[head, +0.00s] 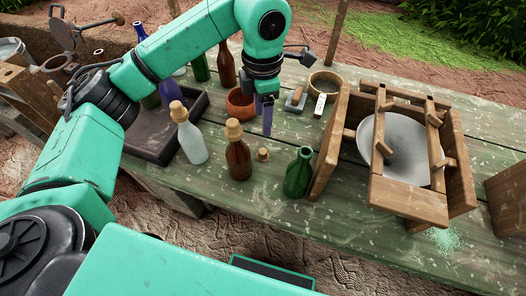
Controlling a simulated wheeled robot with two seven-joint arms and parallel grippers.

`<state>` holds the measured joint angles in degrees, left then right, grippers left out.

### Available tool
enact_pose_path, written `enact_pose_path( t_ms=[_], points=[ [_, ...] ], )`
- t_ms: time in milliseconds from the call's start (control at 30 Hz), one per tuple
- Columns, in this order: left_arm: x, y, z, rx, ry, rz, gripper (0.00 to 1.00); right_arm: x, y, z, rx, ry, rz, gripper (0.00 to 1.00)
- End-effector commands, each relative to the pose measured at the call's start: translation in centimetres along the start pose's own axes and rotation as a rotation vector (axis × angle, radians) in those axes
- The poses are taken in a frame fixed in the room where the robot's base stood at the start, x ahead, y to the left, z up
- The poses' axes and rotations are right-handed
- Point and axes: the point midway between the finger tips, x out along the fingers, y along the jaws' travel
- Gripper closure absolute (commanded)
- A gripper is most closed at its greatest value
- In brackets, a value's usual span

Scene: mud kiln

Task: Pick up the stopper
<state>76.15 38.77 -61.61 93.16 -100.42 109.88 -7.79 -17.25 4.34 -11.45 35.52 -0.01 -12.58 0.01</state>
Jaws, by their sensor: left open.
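A small cork stopper (263,155) sits on the green plank table between a corked brown bottle (238,158) and a green bottle (298,174) with an open neck. A corked clear bottle (191,140) stands further left. My left gripper (265,118) points down just behind the stopper, higher in the picture, and is apart from it. It is open with nothing seen between its fingers, which show nearly edge-on. My right gripper is not in view.
A wooden frame with a grey round bowl (397,150) stands on the right. An orange-brown pot (240,104) is behind my left gripper. A dark tray (150,140) lies on the left. The table (262,192) is clear in front of the stopper.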

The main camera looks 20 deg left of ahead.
Motion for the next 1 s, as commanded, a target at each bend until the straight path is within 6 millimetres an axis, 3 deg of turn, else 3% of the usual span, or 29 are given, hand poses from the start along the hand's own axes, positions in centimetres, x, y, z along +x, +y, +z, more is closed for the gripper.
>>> enact_pose_path(
  t_ms=[300, 467, 633, 900, 1000],
  points=[
    [7.1, -0.1, -0.1, 0.000, 0.003, -0.005, 0.34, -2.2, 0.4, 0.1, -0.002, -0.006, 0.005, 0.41],
    [9.1, 0.0, -0.1, 0.000, 0.003, -0.004, 0.34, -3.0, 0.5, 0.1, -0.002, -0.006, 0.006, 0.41],
    [12.4, 0.1, 0.0, -0.001, 0.002, -0.004, 0.34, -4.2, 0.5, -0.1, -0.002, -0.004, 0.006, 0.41],
    [13.5, 0.2, 0.1, 0.001, -0.001, -0.002, 0.34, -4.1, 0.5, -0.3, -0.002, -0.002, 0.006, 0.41],
    [13.4, 0.2, 0.1, 0.001, -0.001, -0.002, 0.72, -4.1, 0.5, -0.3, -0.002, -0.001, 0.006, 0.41]
  ],
)
